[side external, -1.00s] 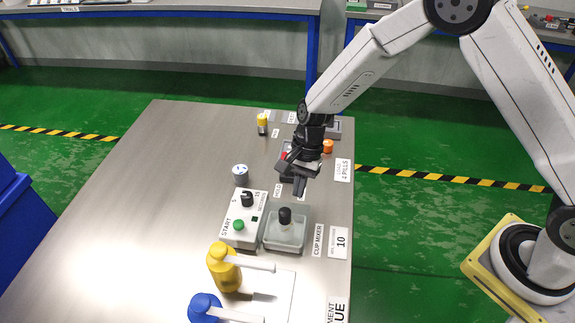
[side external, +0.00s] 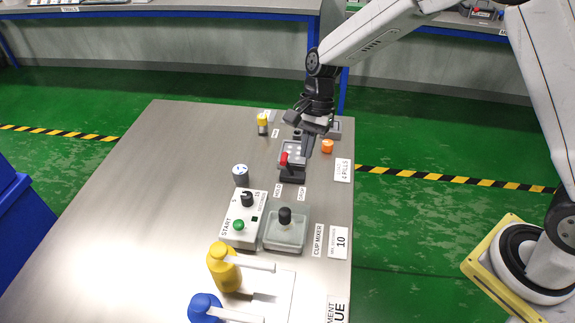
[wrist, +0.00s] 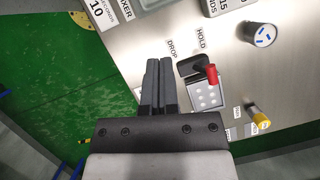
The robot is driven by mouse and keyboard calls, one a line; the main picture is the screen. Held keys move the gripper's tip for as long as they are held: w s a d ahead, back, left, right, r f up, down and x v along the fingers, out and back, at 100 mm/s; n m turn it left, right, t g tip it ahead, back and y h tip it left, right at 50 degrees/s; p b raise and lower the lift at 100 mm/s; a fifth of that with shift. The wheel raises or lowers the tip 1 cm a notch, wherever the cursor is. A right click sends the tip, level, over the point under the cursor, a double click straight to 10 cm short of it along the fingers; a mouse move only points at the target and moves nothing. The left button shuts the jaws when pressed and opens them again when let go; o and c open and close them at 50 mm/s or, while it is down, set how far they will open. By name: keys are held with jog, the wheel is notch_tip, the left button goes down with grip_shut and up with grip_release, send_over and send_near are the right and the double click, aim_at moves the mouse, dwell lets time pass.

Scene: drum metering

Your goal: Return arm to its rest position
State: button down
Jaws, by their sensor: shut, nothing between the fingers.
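My gripper (side external: 306,149) is shut and empty. In the side external view it hangs in the air over the far right part of the steel table, in front of part of the pill plate. In the wrist view the gripper (wrist: 157,62) shows its two dark fingers together, left of the red-handled lever. The metal plate with holes (side external: 291,150) and its red lever (side external: 284,158) stand beside the HOLD and DROP labels. They also show in the wrist view as the plate (wrist: 208,97) and the red lever (wrist: 212,75).
The cup mixer (side external: 287,230) and its control box (side external: 240,222) stand nearer the front. A grey-topped jar (side external: 240,175), a yellow-capped vial (side external: 262,122) and an orange cap (side external: 327,146) stand around. The table's left is clear.

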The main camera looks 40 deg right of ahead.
jog(key=s+d+r+n+t+h, duration=0.2)
jog(key=s+d+n+t+h, duration=0.1)
jog(key=s+d+n, duration=0.8)
jog(key=s+n+t, duration=0.1)
jog(key=s, duration=0.3)
jog(key=shift+s+d+t+h, duration=0.25)
jog(key=shift+d+t+h, duration=0.05)
jog(key=shift+d, duration=0.05)
